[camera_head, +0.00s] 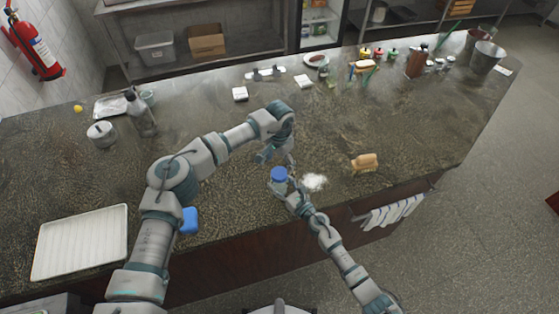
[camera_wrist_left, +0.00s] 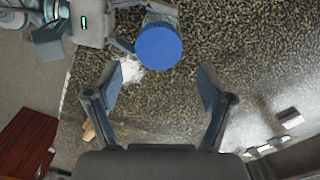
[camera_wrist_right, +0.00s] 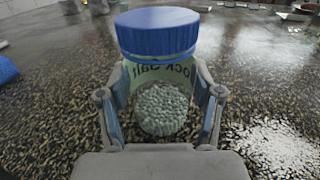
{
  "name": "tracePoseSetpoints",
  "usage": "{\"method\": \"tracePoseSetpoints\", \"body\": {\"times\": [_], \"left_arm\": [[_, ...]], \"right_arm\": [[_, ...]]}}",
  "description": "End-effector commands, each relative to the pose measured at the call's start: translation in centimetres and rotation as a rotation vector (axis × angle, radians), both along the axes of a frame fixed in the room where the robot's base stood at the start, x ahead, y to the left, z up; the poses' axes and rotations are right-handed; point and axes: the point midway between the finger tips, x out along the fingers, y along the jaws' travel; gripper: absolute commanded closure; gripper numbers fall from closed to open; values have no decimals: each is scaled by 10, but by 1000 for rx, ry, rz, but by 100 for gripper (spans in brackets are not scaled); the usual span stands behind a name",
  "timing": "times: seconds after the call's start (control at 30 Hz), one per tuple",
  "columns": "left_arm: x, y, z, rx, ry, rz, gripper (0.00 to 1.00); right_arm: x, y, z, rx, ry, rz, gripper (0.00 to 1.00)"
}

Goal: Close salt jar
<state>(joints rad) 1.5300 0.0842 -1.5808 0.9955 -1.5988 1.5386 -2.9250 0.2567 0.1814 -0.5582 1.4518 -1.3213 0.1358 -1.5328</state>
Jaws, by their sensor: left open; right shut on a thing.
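The salt jar (camera_wrist_right: 162,95) is clear, with "Rock Salt" lettering and whitish grains inside. Its blue lid (camera_wrist_right: 157,32) sits on top in the right wrist view; I cannot tell whether it is screwed tight. The lid also shows in the head view (camera_head: 279,174) and the left wrist view (camera_wrist_left: 158,46). My right gripper (camera_head: 287,187) is shut on the jar body and holds it upright. My left gripper (camera_wrist_left: 160,88) is open and empty. The lid is outside its fingers, just beyond them. In the head view the left gripper (camera_head: 272,154) is close behind the jar.
White spilled salt (camera_head: 314,182) lies right of the jar, with a bread-like item (camera_head: 365,162) farther right. A blue object (camera_head: 189,221) lies by my left arm. A white tray (camera_head: 82,243) is at front left. Mid-counter is largely clear.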

Motion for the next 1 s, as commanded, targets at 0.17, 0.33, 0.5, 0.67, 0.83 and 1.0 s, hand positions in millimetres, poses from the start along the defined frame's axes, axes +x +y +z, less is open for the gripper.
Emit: {"method": "tracePoseSetpoints", "body": {"times": [0.17, 0.33, 0.5, 0.67, 0.83, 1.0], "left_arm": [[0, 0, 2, 1, 0, 259, 19], [-1, 0, 5, 4, -1, 692, 19], [-1, 0, 9, 6, -1, 1149, 19], [-1, 0, 12, 8, -3, 1578, 19], [-1, 0, 15, 12, -5, 2035, 19], [-1, 0, 19, 13, -5, 2491, 19]], "right_arm": [[0, -1, -1, -1, 2, -1, 100], [0, -1, -1, -1, 1, -1, 100], [0, -1, -1, -1, 1, -2, 100], [0, -1, -1, -1, 1, -2, 100], [0, -1, -1, -1, 1, -2, 100], [0, -1, -1, -1, 1, -2, 100]]}}
